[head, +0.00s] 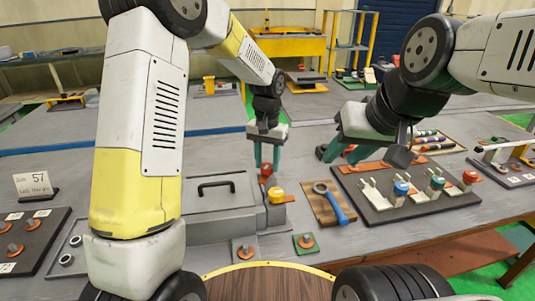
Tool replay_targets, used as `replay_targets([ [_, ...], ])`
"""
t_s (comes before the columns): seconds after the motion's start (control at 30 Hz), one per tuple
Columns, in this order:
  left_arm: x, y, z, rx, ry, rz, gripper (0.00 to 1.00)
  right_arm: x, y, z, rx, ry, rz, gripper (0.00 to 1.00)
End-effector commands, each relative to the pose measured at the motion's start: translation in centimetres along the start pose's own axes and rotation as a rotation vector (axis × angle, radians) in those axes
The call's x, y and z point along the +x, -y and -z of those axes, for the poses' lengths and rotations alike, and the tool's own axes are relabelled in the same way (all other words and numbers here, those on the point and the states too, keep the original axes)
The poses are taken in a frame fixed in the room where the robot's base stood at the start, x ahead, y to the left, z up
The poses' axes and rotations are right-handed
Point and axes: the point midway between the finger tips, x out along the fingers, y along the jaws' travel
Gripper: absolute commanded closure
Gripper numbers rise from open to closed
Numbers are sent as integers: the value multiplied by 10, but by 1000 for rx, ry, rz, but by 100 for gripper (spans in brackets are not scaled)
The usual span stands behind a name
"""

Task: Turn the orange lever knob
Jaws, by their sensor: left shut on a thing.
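The orange-red lever knob (267,170) stands at the right end of the grey box (212,190), just behind a yellow knob (277,195). My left gripper (266,163) reaches down from above with its green fingers at the orange-red knob and is shut on it. The lever under the knob is mostly hidden by the yellow knob. My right gripper (345,155) hangs over the back of the lever tray at the right. Its green fingers look spread apart, and a small red thing shows between them, apparently not gripped.
A dark tray (440,203) with blue, green and red knobbed levers lies at the right. Small boards with orange parts lie near the front edge. A card reading 57 (33,185) stands at the left.

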Motion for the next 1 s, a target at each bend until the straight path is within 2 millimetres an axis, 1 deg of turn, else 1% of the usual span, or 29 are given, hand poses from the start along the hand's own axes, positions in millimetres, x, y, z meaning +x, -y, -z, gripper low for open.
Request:
replay_targets([
  [0.03, -4, 1, 3, 43, -10, 0, 100, 0, 0, 0, 0, 0, 0, 64],
  [0.6, -4, 1, 3, 577, -10, 4, 100, 0, 0, 0, 0, 0, 0, 64],
  [0.8, -4, 1, 3, 732, -9, 5, 100, 0, 0, 0, 0, 0, 0, 64],
  [1.0, -3, 2, 3, 841, -8, 6, 100, 0, 0, 0, 0, 0, 0, 64],
])
